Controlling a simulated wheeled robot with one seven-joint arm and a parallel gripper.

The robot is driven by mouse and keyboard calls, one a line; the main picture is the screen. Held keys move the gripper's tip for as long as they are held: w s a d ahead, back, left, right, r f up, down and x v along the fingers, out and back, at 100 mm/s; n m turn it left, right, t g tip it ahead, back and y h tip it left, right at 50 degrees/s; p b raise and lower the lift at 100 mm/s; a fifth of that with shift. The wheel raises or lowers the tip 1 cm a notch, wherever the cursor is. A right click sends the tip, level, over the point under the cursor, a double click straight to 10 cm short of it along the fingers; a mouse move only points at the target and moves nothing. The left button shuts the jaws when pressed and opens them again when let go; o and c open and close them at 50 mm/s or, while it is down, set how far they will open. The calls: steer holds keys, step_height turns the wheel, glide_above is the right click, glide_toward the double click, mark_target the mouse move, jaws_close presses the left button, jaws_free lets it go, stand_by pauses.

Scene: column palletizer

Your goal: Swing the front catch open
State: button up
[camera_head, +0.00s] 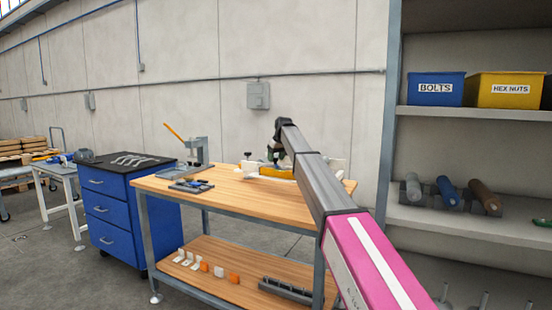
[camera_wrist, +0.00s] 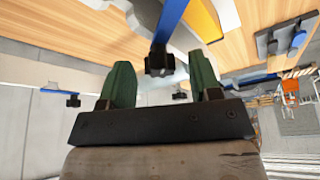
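A white and yellow fixture (camera_head: 278,173) sits on the wooden workbench, partly hidden behind my arm. In the wrist view its yellow part (camera_wrist: 204,20) is at the top. A blue bar with a black end (camera_wrist: 160,62), possibly the front catch, appears between my two green fingertips; I cannot tell whether they touch it. My gripper (camera_wrist: 163,82) is open, its fingers apart. In the head view my gripper (camera_head: 274,154) is at the fixture, small and dark. A second blue piece with a black end (camera_wrist: 66,92) is at the left of the wrist view.
The workbench (camera_head: 225,188) holds a grey press (camera_head: 198,150) and hand tools (camera_head: 190,186) to the left. Small white and orange parts lie on its lower shelf (camera_head: 220,258). A shelf rack (camera_head: 394,120) with bins stands close on the right. Bare benchtop lies left of the fixture.

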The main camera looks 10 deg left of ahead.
steer(key=v, duration=1)
steer(key=shift+d+r, duration=0.15)
steer(key=shift+r, duration=0.25)
steer(key=shift+s, duration=0.1)
